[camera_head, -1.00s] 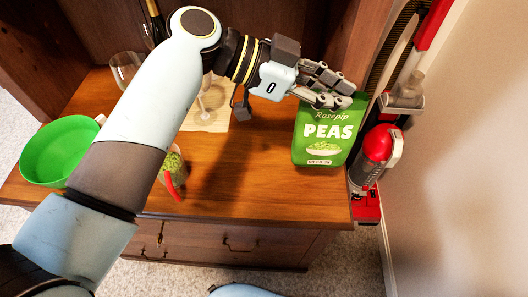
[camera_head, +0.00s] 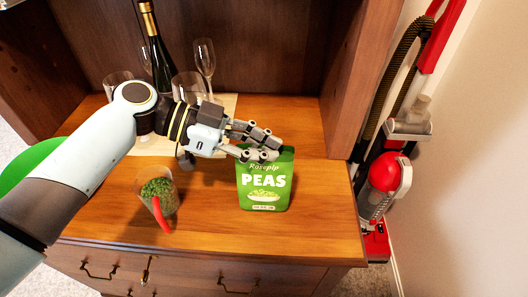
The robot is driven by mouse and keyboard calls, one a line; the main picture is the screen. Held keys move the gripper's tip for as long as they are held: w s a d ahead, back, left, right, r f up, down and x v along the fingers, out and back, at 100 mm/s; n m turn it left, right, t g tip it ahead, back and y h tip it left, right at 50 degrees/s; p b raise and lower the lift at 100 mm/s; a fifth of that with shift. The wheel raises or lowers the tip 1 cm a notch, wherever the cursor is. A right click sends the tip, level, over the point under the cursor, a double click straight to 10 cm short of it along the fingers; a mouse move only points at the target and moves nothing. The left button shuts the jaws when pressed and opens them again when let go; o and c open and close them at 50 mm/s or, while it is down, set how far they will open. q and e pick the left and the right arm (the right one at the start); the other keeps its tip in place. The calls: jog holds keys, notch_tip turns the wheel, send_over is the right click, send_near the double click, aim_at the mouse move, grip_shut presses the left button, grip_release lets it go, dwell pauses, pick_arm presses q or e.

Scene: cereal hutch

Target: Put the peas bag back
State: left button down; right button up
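The peas bag (camera_head: 264,190) is green with white "PEAS" lettering. It is upright over the middle-right of the wooden hutch counter (camera_head: 310,215); I cannot tell whether its base touches the wood. My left gripper (camera_head: 275,149) reaches in from the left and its fingers are closed around the bag's top edge, with one finger in front and one behind. The fingers hide part of that top edge. My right gripper is not in view.
A clear cup of peas with a red handle (camera_head: 158,197) stands left of the bag. A dark bottle (camera_head: 158,55) and several glasses stand behind my arm on a pale mat (camera_head: 225,103). A green bowl (camera_head: 22,165) is far left. A red vacuum (camera_head: 384,172) stands outside, right.

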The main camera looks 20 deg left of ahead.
pick_arm(q)
jog(key=shift+r, duration=0.1)
jog(key=c, duration=1.5)
grip_release()
jog(key=shift+a, duration=0.1)
jog(key=b+v, duration=0.2)
jog(key=v, duration=0.9)
jog(key=shift+s+a+r, duration=0.1)
jog(key=shift+a+r, duration=0.1)
jog(key=shift+a, duration=0.1)
